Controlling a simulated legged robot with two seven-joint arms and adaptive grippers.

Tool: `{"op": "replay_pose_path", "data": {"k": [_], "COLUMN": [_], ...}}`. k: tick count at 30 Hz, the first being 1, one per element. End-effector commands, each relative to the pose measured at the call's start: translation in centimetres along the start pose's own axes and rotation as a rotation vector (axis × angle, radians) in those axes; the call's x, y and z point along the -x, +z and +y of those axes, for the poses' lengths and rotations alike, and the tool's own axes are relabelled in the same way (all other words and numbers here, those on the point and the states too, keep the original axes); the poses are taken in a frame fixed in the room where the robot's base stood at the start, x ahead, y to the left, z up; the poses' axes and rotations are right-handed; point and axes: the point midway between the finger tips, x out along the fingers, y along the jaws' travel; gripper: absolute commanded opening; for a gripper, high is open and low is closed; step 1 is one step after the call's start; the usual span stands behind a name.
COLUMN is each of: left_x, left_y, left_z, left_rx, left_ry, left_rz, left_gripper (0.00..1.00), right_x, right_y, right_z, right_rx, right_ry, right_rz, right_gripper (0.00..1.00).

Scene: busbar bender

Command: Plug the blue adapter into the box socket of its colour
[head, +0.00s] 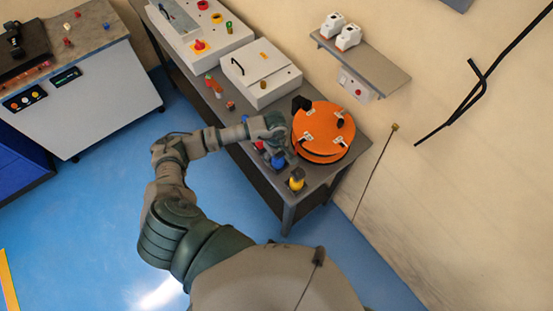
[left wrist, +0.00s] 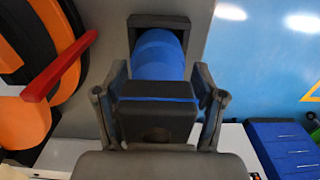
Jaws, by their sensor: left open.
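The blue adapter (head: 278,161) stands at the front edge of the grey bench, between a red adapter (head: 260,146) and a yellow adapter (head: 297,180). In the left wrist view the blue adapter (left wrist: 159,55) is a blue cylinder with a black block at its near end and a dark square frame at its far end. My left gripper (left wrist: 160,105) is open, with one finger on each side of the adapter; contact is not clear. In the head view my left gripper (head: 284,146) is beside the adapters. I cannot tell which box socket is blue.
An orange reel (head: 334,118) stands right beside the gripper. A white box (head: 262,73) and a larger box with buttons (head: 200,45) are farther back on the bench. A wall shelf (head: 375,68) holds two white devices. Blue floor is open at left.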

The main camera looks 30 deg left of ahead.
Motion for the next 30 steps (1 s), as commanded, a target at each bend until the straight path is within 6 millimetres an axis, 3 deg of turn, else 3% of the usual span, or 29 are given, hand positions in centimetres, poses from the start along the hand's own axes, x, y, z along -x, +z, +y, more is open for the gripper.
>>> {"op": "replay_pose_path", "data": {"k": [8,24,25,30], "left_x": [0.2,0.0,0.0,0.0], "left_y": [0.7,-0.1,-0.1,0.2], "left_z": [0.4,0.2,0.2,0.3], "left_rx": [-0.003,-0.001,-0.002,-0.002], "left_ry": [-0.001,0.002,0.002,0.001], "left_rz": [0.005,-0.002,-0.002,0.000], "left_gripper": [0.70,0.70,0.67,0.25], "right_x": [0.0,-0.6,-0.6,-0.6], "right_y": [0.0,0.5,0.4,0.1], "right_z": [-0.4,1.1,1.0,-0.4], "right_rx": [0.000,0.007,0.006,0.000], "right_ry": [-0.005,0.013,0.012,-0.004], "right_rz": [0.000,-0.004,-0.004,0.000], "right_gripper": [0.40,0.40,0.40,0.40]}}
